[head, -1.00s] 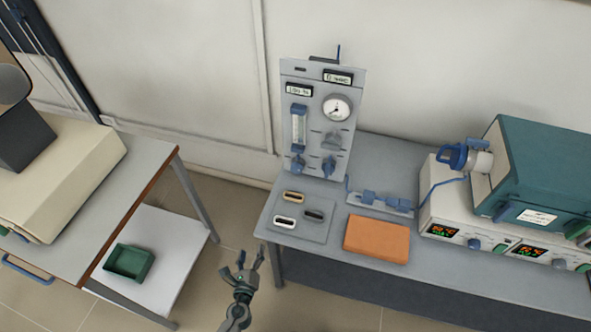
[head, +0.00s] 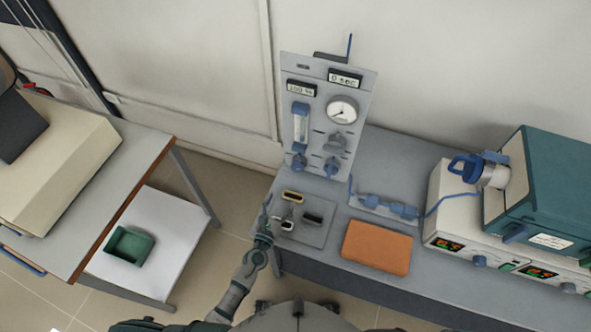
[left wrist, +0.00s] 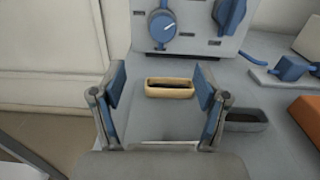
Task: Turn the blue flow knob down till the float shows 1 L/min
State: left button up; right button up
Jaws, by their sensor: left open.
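The grey gas panel (head: 328,120) stands upright at the back of the bench. A clear float tube (head: 300,124) with blue ends is on its left side; the float's reading is too small to tell. A blue knob (head: 298,162) sits below the tube, and it shows with a white pointer line in the left wrist view (left wrist: 162,26). A second blue knob (head: 332,167) is to its right (left wrist: 230,14). My left gripper (head: 276,217) is open and empty at the bench's left front edge, short of the panel. In the left wrist view its spread fingers (left wrist: 162,98) frame a tan-rimmed tray. My right gripper is not in view.
Small trays, one tan-rimmed (head: 292,196), lie on a grey plate before the panel. An orange block (head: 376,247), blue fittings (head: 385,206) and a teal-topped furnace (head: 545,195) are to the right. A second bench (head: 150,150) stands left, across a floor gap.

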pick_arm(q)
send_near(297, 170)
jog(key=w, duration=0.2)
jog(key=shift+w, duration=0.4)
jog(key=x, duration=0.3)
jog(key=d+b+x, duration=0.1)
jog(key=x, duration=0.1)
jog(key=shift+w+d+f, duration=0.1)
jog(key=shift+w+d, duration=0.1)
jog(key=shift+d, duration=0.05)
jog(key=shift+w+a, duration=0.15)
jog(key=shift+w, duration=0.25)
jog(key=shift+a, duration=0.35)
jog(key=shift+d, duration=0.1)
jog(key=c, duration=0.8)
jog(key=shift+d, duration=0.15)
jog(key=c, duration=0.4)
jog(key=shift+o, duration=0.2)
jog(key=shift+d, duration=0.15)
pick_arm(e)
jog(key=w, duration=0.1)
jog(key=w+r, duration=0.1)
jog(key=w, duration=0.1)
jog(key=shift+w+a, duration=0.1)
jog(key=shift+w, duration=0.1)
